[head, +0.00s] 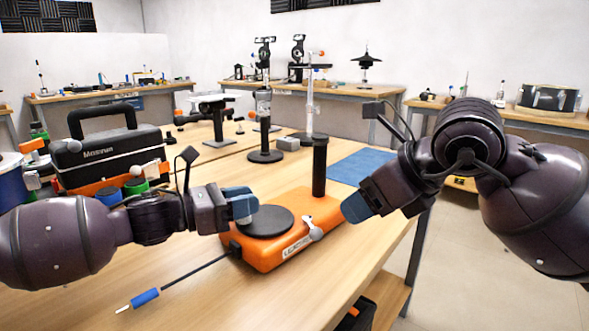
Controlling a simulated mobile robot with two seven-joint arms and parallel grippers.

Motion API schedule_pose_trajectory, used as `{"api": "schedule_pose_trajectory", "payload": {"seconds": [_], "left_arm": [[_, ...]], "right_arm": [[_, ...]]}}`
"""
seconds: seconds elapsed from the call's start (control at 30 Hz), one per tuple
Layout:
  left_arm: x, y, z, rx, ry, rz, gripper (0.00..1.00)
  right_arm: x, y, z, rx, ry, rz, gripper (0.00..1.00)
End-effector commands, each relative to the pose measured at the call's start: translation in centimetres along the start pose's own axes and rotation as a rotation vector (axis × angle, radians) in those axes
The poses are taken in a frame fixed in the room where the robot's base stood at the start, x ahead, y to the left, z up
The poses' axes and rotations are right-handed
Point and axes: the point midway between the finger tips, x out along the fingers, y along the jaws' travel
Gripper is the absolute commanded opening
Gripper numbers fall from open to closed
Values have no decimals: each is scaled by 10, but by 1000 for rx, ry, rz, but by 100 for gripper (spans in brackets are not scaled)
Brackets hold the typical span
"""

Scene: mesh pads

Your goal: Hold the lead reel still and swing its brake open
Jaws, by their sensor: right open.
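The lead reel is an orange box (285,252) with a white label, lying on the wooden table. A flat black disc (266,221) sits on its top, and a black upright post (320,165) rises at its far right. A small pale lever (313,229), apparently the brake, is at its front right edge. My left gripper (246,206) has blue fingertips at the disc's far left edge; I cannot tell whether they touch or grip it. My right gripper (352,208) is open and empty, just right of the reel, above the lever's level.
A black lead with a blue-handled probe (145,298) runs from the reel to the front left. A black toolbox (110,155) stands at the left. A blue mat (361,166) and black stands (265,155) lie behind. The table's right edge is close to the reel.

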Motion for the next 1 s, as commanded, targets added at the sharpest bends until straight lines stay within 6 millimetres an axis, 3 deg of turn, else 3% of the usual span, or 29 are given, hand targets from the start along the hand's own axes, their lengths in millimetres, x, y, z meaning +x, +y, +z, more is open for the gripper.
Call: {"api": "schedule_pose_trajectory", "payload": {"seconds": [0.03, 0.17, 0.2, 0.57, 1.0], "left_arm": [[0, 0, -7, -6, 7, 0, 37], [0, 0, -5, -5, 4, 0, 57], [0, 0, -4, -4, 4, 0, 58], [-6, 0, -4, -4, 5, 3, 58], [-63, 0, -3, -4, 4, 3, 58]], "right_arm": [[2, 0, -2, 2, 2, 2, 57], [2, 0, -1, 1, 2, 1, 57], [2, 0, -1, 1, 1, 1, 57], [1, 0, 0, 0, 0, 0, 57], [0, 0, 0, 0, 0, 0, 57]]}}
